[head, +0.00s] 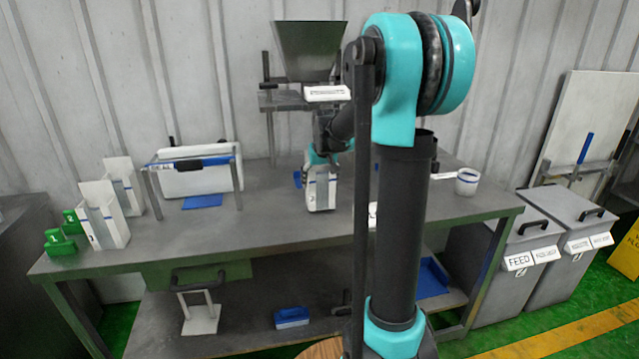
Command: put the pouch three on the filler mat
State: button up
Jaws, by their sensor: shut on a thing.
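My gripper (322,158) is shut on a white pouch (320,194) with a blue stripe, below the hopper of the filler (305,50). The pouch is roughly upright; its number is too small to read. I cannot tell whether its base touches the table. A small blue patch (298,180) shows just left of the pouch. It may be the edge of the filler mat, and the rest is hidden behind the pouch and my gripper.
A blue mat (202,201) lies under a metal frame with a white panel (195,172). White upright holders (103,215) and green items (60,242) stand at the table's left end. A white cup (467,181) is at the right. Grey bins (525,240) stand beyond.

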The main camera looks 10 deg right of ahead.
jog(key=shift+f, duration=0.4)
jog(key=shift+f, duration=0.1)
jog(key=o, duration=1.8)
